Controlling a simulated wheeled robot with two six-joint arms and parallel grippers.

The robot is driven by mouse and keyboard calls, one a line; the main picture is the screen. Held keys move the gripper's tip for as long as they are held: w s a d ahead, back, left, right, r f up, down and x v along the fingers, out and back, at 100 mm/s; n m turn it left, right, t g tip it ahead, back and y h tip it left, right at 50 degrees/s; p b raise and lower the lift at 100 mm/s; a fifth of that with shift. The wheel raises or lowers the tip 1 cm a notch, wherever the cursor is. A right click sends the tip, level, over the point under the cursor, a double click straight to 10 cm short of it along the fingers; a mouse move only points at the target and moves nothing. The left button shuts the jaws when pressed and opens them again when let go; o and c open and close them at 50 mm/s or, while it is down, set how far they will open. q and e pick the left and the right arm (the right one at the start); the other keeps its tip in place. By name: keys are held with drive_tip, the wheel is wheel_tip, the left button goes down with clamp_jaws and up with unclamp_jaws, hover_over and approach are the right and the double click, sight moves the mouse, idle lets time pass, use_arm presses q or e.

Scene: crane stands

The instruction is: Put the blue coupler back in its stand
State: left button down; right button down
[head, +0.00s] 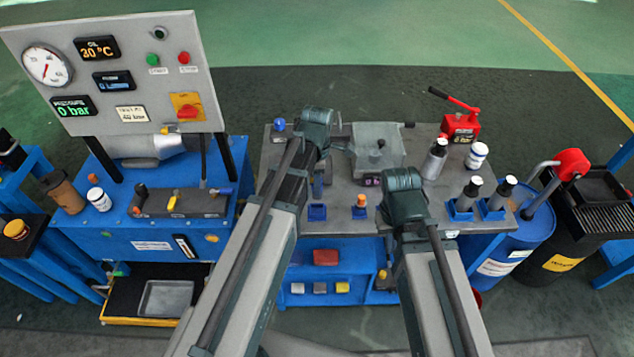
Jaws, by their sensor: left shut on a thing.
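My left gripper (319,168) points down over the front left of the grey bench, mostly hidden by my own wrist. It is shut on a narrow bluish piece, which looks like the blue coupler (318,187). The piece is upright, above or at a square blue stand (317,213); I cannot tell whether it touches the stand. A second blue stand (360,213) to the right holds an orange-topped coupler (361,201). My right gripper is hidden beneath its wrist near the bench's front edge, so its jaws do not show.
A grey block (377,146) sits mid-bench, with a red pump (461,122) behind right. Bottles (466,193) stand at the right. A blue-topped item (279,125) is at the back left corner. A gauge panel (110,75) rises at left.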

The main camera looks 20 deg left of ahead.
use_arm(q)
drive_tip(key=shift+w+f, duration=0.1)
idle(0.3)
wheel_tip(320, 180, down, 6)
drive_tip(key=b, duration=0.6)
idle(0.6)
drive_tip(key=shift+f+b, duration=1.45)
drive_tip(key=shift+b, duration=0.05)
drive_tip(key=shift+c, duration=1.9)
unclamp_jaws()
drive_tip(key=shift+r, duration=0.1)
drive_tip(key=shift+r+p, duration=2.5)
drive_tip(key=shift+p, duration=0.15)
